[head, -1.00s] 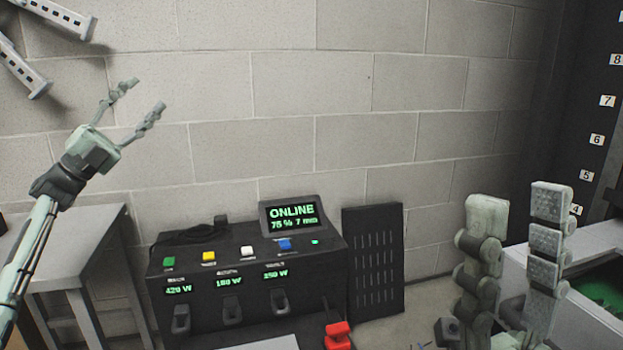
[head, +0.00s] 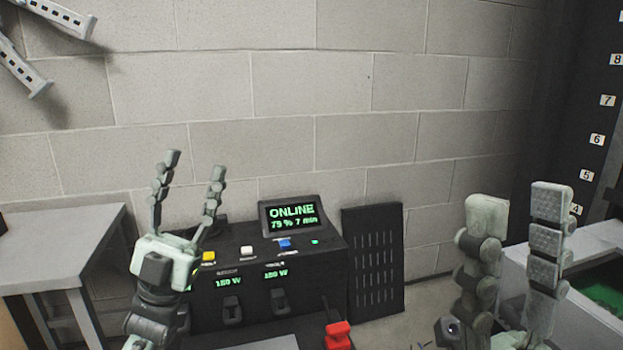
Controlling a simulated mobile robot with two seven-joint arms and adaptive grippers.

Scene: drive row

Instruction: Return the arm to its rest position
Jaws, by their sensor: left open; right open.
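My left gripper (head: 195,162) points upward in front of the left end of a black control console. Its two fingers are spread apart with nothing between them, and its palm hides the console's left part. My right gripper (head: 522,195) stands upright at the lower right, its two fingers apart and empty. The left gripper looks nearer to me than the console; whether it touches it I cannot tell.
The black console (head: 325,285) carries coloured buttons, green readouts and a screen (head: 289,217) reading ONLINE. A red part (head: 338,335) is at its front. A grey table (head: 60,245) stands left, a black slotted panel (head: 373,262) right of the console, and a grey block wall (head: 310,90) behind.

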